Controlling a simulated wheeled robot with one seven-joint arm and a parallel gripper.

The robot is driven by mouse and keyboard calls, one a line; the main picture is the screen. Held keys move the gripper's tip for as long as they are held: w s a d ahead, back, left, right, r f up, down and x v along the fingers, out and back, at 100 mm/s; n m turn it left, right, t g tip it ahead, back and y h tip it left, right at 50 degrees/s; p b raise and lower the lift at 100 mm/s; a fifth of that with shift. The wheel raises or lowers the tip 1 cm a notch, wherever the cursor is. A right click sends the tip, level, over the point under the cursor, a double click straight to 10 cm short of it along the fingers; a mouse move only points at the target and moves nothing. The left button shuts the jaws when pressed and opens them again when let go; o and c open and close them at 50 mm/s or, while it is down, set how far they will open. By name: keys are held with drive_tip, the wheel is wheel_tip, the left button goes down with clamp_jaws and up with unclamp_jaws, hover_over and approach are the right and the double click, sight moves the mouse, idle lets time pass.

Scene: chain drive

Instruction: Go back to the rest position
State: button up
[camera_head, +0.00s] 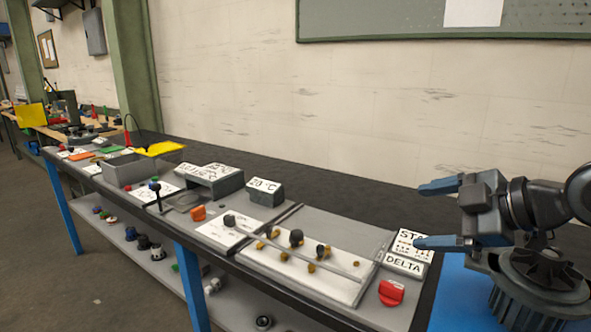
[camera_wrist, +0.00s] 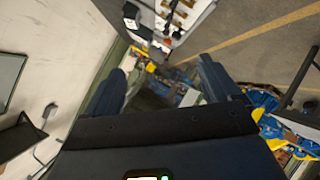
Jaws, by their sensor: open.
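My gripper (camera_head: 437,215) is at the right of the head view, held above the right end of the workbench. Its two blue fingers are spread apart and point left, with nothing between them. In the wrist view my gripper (camera_wrist: 160,90) shows its two dark fingers wide apart, with only the blurred room behind them. No object touches the fingers.
The long bench (camera_head: 345,192) runs from the far left to the right. A red switch (camera_head: 391,292), a DELTA sign (camera_head: 404,264), a white panel with knobs (camera_head: 300,262) and a grey box (camera_head: 128,168) stand on it.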

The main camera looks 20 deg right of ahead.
drive_tip(key=s+a+f+m+t+h, duration=0.2)
drive_tip(key=a+f+m+t, duration=0.4)
drive_tip(key=a+m, duration=0.65)
drive_tip(key=s+a+f+m+g+h, duration=0.1)
drive_tip(key=s+a+f+m+h, duration=0.1)
drive_tip(key=s+f, duration=0.45)
drive_tip(key=s+a+f+m+h, duration=0.1)
drive_tip(key=s+f+m+h, duration=0.2)
drive_tip(key=s, duration=0.6)
drive_tip(key=s+d+f+n+g+y, duration=0.1)
drive_tip(key=s+d+n+y, duration=0.1)
drive_tip(key=s, duration=1.8)
drive_tip(key=shift+s+d+f+n, duration=0.2)
drive_tip(key=shift+s+d+n, duration=0.05)
drive_tip(key=shift+d+n, duration=0.45)
drive_tip(key=shift+c, duration=0.5)
